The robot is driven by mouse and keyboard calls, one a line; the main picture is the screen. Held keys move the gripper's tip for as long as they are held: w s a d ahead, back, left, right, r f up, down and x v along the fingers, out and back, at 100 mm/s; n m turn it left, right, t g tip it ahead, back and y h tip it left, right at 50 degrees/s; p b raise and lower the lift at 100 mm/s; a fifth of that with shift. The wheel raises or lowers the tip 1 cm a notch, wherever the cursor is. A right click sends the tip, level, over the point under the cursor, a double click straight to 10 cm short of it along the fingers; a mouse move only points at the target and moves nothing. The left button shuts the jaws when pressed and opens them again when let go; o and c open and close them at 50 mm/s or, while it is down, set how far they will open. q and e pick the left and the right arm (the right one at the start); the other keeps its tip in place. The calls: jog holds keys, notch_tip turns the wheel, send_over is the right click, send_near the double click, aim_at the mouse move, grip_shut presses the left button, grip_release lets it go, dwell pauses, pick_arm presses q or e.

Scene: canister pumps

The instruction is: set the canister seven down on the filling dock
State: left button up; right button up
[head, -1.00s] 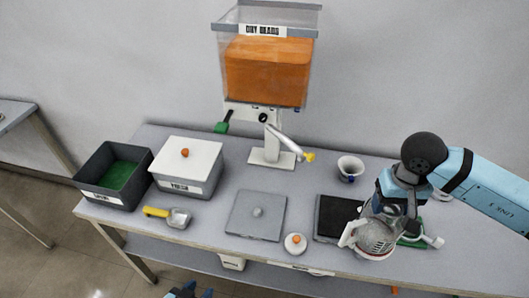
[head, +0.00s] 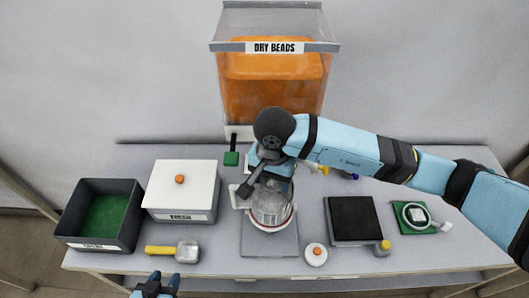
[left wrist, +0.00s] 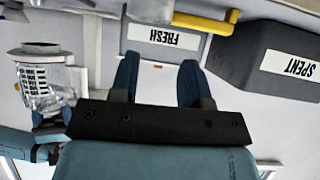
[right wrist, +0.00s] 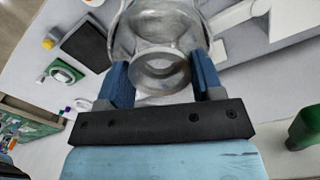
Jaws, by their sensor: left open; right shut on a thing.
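My right gripper (head: 256,183) is shut on a clear canister (head: 271,207) with a pale rim. In the right wrist view, its fingers close around a grey ring-shaped neck (right wrist: 160,72). The canister also shows at the left of the left wrist view (left wrist: 42,88), with a label I cannot read. My left gripper (head: 155,286) is open and empty at the bottom edge, apart from the canister.
The DRY BEADS hopper (head: 275,80) stands behind. A dark bin (head: 98,240), a white-lidded box (head: 181,190) and a yellow-handled scoop (head: 175,251) are left. A small knobbed lid (head: 316,254), a black pad (head: 351,218) and a green mat (head: 413,225) are right.

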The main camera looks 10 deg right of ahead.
jog(key=shift+a+r, duration=0.15)
jog(key=shift+s, duration=0.35)
jog(key=shift+w+b, duration=0.1)
jog(key=shift+b, duration=0.6)
notch_tip(320, 180, down, 3)
jog(key=shift+r+b, duration=0.2)
jog(key=shift+b, duration=1)
notch_tip(320, 180, down, 4)
jog(key=b, duration=0.4)
jog(key=shift+f+b, duration=0.1)
jog(key=shift+b, duration=0.25)
pick_arm(q)
notch_tip(320, 180, down, 9)
jog(key=s, duration=0.1)
jog(key=shift+s+d+r, duration=0.2)
jog(key=shift+s, duration=0.1)
jog(key=shift+f, duration=0.1)
jog(key=shift+s+f+b, duration=0.1)
jog(key=shift+f+b, duration=0.35)
jog(key=shift+f, duration=0.15)
pick_arm(e)
jog(key=shift+f, duration=0.1)
pick_arm(q)
jog(key=shift+f+b, duration=0.45)
jog(key=shift+b, duration=0.05)
